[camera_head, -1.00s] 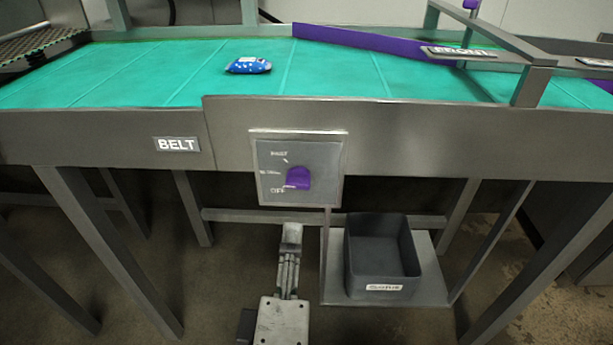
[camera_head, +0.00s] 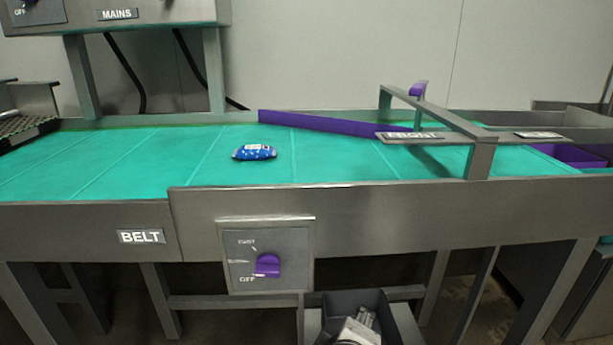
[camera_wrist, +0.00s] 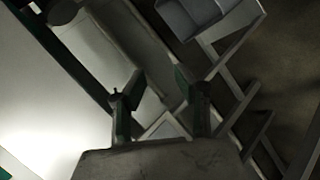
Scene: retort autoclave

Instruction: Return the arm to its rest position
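My gripper (camera_wrist: 160,98) shows in the wrist view with its two fingers apart and nothing between them. The fingers stand over dim grey metal framework, clear of it as far as I can tell. In the head view, a piece of my arm (camera_head: 358,330) shows at the bottom edge, overlapping the dark bin below the belt. The rest of the arm is out of that picture.
The teal belt (camera_head: 335,165) carries a blue packet (camera_head: 254,152) and a slanted purple guide (camera_head: 325,123). A panel with a purple knob (camera_head: 267,265) is on the belt's front. The dark bin (camera_head: 404,325) is below. A metal gate (camera_head: 480,160) stands at right.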

